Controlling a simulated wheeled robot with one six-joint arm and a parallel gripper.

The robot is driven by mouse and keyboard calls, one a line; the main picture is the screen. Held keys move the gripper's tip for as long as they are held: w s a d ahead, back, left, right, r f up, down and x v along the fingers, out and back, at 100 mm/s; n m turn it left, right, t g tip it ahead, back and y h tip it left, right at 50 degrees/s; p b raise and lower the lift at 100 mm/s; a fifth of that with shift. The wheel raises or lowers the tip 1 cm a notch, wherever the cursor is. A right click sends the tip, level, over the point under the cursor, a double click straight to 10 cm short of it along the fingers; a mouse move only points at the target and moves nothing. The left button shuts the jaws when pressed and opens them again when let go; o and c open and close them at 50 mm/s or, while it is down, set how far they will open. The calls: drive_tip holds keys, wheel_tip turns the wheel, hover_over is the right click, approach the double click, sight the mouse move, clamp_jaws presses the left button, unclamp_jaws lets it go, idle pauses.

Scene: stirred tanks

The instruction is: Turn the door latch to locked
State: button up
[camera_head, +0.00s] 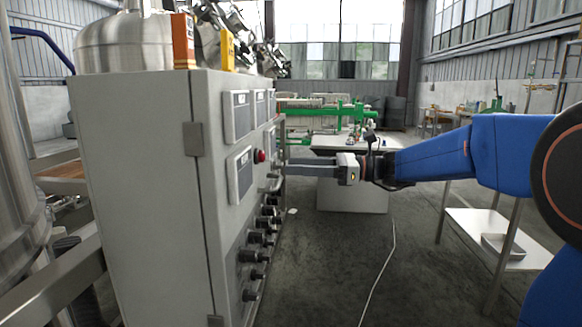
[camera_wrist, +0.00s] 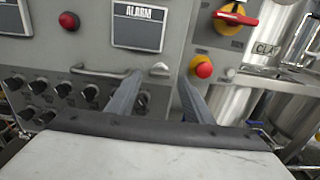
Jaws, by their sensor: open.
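A small light-grey knob (camera_wrist: 159,70), which looks like the door latch, sits on the grey cabinet door in the wrist view, right of the bar handle (camera_wrist: 100,72) and below the ALARM panel (camera_wrist: 139,27). I cannot tell its turned position clearly. My gripper (camera_wrist: 163,88) is open and empty, its two fingers spread on either side of the knob's line and pointing at the panel. In the head view my gripper (camera_head: 287,166) reaches left to the front of the cabinet (camera_head: 145,190). The latch is not clear there, and I cannot tell whether the fingers touch anything.
Several black knobs (camera_wrist: 62,89) lie left of and below the handle. A red button (camera_wrist: 204,70) and a red rotary switch (camera_wrist: 236,17) on yellow are to the right. A white table (camera_head: 352,197) stands behind my gripper. The floor before the cabinet is mostly clear, with a cable.

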sight(278, 165)
drive_tip(key=shift+w+a, duration=0.2)
drive_tip(key=shift+a, duration=0.9)
drive_tip(key=c, duration=1)
drive_tip(key=shift+c, duration=0.2)
drive_tip(key=shift+n, duration=8.9)
